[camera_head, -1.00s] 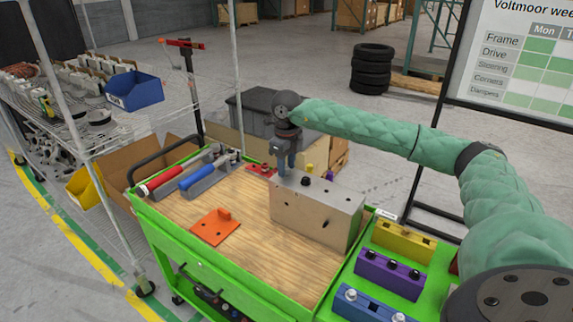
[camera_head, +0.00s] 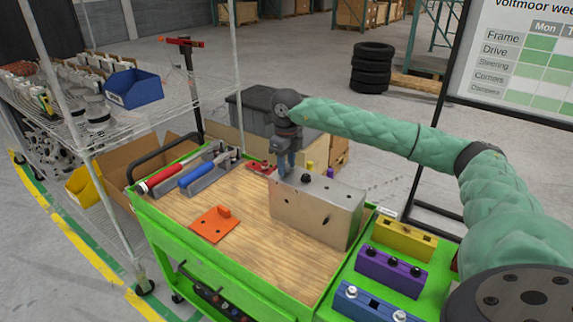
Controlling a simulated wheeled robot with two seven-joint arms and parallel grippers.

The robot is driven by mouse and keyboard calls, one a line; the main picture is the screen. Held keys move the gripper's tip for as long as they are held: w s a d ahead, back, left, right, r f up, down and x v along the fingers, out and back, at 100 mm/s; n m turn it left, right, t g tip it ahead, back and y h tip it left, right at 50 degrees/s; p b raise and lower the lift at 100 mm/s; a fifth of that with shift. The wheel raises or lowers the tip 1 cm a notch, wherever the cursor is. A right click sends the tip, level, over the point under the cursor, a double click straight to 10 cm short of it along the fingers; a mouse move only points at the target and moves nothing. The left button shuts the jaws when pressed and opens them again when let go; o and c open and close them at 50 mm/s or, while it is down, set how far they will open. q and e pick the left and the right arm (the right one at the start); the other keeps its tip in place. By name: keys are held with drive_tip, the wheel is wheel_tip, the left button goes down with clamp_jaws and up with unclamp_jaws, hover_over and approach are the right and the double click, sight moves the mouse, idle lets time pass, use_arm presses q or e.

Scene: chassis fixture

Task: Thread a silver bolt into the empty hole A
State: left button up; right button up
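A tan metal block (camera_head: 340,208), apparently the chassis fixture, stands on the wooden top of the green cart. A dark bolt head or hole (camera_head: 306,178) shows on its top, and small dark holes show in its front face. I cannot read a letter that marks hole A. My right gripper (camera_head: 283,172) points down at the left end of the block's top. Its fingertips are at or just behind the top edge, and whether it holds a bolt is too small to tell. Silver bolt heads (camera_head: 352,291) show on the blue holder (camera_head: 372,306) at the front. My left gripper is out of view.
A purple holder (camera_head: 388,271) and a yellow holder (camera_head: 404,241) stand behind the blue one, right of the block. An orange plate (camera_head: 216,225) lies left of the block. Red and blue-handled tools (camera_head: 195,178) lie at the cart's back left. Bare wood (camera_head: 265,255) lies in front.

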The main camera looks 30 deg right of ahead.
clamp_jaws()
drive_tip(key=m, duration=0.3)
drive_tip(key=shift+f+m, duration=0.1)
drive_tip(key=shift+m, duration=0.3)
drive_tip(key=m, duration=0.4)
drive_tip(key=shift+m, duration=0.4)
drive_tip(key=m, duration=0.3)
drive_tip(key=shift+f+m, duration=0.1)
drive_tip(key=shift+m, duration=1.6)
